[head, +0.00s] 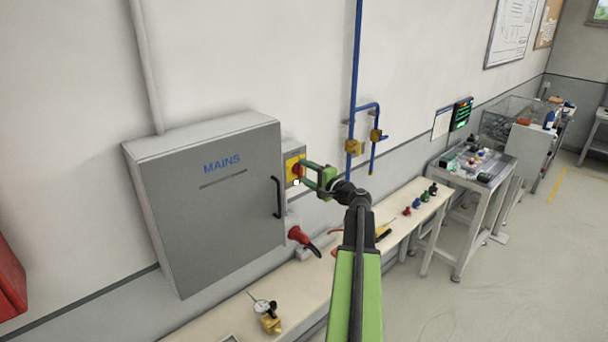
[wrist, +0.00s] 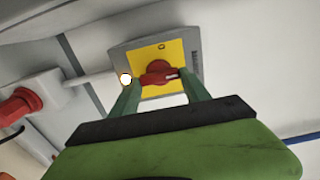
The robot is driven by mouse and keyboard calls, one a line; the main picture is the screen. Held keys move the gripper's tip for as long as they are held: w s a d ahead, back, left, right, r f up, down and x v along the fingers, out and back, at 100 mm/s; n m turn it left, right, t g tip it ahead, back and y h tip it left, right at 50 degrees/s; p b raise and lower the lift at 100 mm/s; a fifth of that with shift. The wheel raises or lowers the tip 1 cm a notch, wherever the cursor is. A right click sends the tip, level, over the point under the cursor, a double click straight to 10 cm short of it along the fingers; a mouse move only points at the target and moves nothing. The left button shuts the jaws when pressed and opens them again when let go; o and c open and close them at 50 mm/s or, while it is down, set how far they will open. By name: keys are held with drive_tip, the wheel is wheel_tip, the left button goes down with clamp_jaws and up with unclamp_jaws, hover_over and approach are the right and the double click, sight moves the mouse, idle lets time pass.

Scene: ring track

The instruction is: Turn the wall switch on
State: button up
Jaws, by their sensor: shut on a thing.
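The wall switch is a red rotary knob (wrist: 158,70) on a yellow plate (wrist: 152,52) in a grey housing (wrist: 120,52). In the head view the yellow plate (head: 290,167) sits on the wall just right of the grey MAINS cabinet (head: 215,210). My gripper (head: 306,172) reaches it from the right. In the wrist view its two green fingers (wrist: 162,82) stand on either side of the knob and are shut on it. A small bright lamp (wrist: 126,79) glows by the left finger.
The cabinet's black handle (head: 278,197) is close left of my gripper. A red plug (head: 298,235) with a dark cable sits below. A blue pipe (head: 355,90) with brass valves runs down the wall to the right. A narrow bench (head: 290,282) runs below.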

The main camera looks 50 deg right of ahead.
drive_tip(key=shift+r, duration=0.1)
idle(0.3)
drive_tip(key=o, duration=1.4)
drive_tip(key=shift+w, duration=0.1)
drive_tip(key=s, duration=0.5)
drive_tip(key=s+a, duration=0.1)
drive_tip(key=s, duration=1.1)
drive_tip(key=shift+s+a, duration=0.15)
drive_tip(key=shift+s, duration=0.05)
drive_tip(key=shift+s, duration=0.1)
